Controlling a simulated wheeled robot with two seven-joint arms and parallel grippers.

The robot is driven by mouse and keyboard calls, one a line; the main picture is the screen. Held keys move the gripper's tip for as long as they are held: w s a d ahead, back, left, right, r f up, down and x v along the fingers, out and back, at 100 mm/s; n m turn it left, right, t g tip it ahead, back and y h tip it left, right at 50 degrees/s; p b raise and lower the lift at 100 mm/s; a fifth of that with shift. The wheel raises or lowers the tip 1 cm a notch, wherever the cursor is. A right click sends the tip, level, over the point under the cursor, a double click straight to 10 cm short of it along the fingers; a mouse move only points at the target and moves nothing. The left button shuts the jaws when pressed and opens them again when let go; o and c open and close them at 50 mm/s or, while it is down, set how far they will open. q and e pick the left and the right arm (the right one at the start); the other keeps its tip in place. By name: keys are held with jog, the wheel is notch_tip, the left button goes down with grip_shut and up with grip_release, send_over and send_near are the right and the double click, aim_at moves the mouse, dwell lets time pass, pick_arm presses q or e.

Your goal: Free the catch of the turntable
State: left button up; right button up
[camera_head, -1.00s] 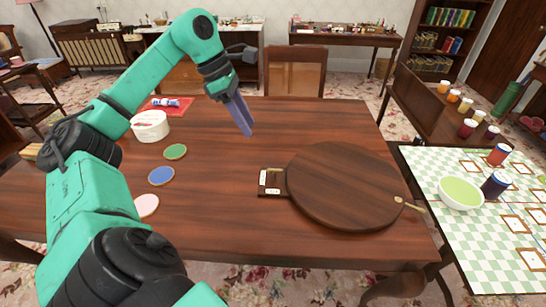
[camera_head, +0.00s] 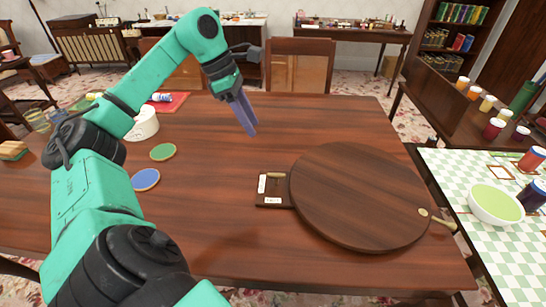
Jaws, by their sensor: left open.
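The turntable (camera_head: 360,200), a round dark wooden disc, lies on the table right of centre. A small dark plate (camera_head: 270,199) with two white labels juts from its left side, with a small light brass-coloured piece (camera_head: 275,175) at its top. A brass-coloured knob or lever (camera_head: 443,221) sticks out at its right edge; I cannot tell which of these is the catch. My left gripper (camera_head: 250,130) is open and empty, pointing down above the table, up and left of the labelled plate and apart from it. My right gripper is not in view.
The wooden table (camera_head: 220,245) is bare around the turntable's left and front. Left are a green coaster (camera_head: 163,152), a blue coaster (camera_head: 145,179) and a white tub (camera_head: 143,125). A green bowl (camera_head: 497,204) stands on a checked side table at right. A chair (camera_head: 299,72) stands behind.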

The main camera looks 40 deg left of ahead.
pick_arm(q)
notch_tip(320, 180, down, 3)
jog(key=b, duration=0.4)
send_near(276, 174)
jog(key=x, duration=0.8)
jog(key=shift+a+f, duration=0.1)
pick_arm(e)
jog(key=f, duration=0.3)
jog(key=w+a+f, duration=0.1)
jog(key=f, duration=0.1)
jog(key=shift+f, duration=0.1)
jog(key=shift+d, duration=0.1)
pick_arm(q)
grip_shut()
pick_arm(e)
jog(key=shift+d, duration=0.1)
